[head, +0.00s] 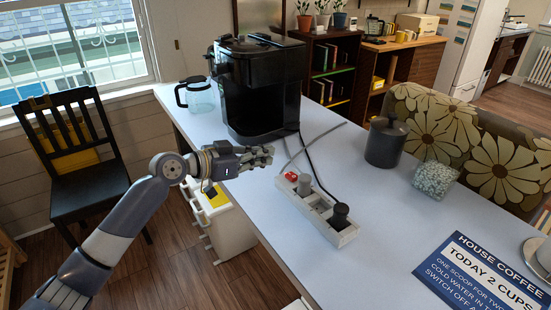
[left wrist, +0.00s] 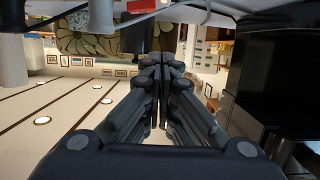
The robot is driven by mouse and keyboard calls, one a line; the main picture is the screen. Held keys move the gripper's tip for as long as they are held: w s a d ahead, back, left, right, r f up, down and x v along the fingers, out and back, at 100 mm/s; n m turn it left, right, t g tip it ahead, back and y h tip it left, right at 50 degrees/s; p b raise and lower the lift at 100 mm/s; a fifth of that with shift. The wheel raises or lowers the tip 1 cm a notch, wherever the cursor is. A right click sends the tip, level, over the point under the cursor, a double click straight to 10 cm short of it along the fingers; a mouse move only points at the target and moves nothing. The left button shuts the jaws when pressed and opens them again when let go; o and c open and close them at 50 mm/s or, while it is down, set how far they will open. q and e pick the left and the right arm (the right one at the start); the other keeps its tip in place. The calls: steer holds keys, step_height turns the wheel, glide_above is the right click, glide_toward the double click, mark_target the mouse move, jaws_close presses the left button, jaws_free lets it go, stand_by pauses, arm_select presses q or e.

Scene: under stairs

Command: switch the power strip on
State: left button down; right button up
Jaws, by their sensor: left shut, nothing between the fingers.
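The white power strip (head: 313,214) lies on the pale table in the head view. Its red switch (head: 291,177) is at the end nearer the coffee machine. A grey plug (head: 305,185) and a black plug (head: 340,213) stand in its sockets. My left gripper (head: 268,154) is shut and empty, just to the left of and beyond the red switch, apart from it in the picture. In the left wrist view its closed fingers (left wrist: 162,62) point ahead, and the red switch (left wrist: 141,5) shows at the top edge. The switch's on or off position is too small to tell.
The black coffee machine (head: 262,88) stands close behind my left gripper, with a glass jug (head: 196,97) beside it. Cables run across the table near the strip.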

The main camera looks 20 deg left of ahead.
arm_select(q)
steer(key=b+v, duration=0.1)
steer(key=v, duration=0.4)
steer(key=shift+d+r, duration=0.15)
arm_select(e)
steer(key=shift+d+f, duration=0.8)
steer(key=shift+a, duration=0.1)
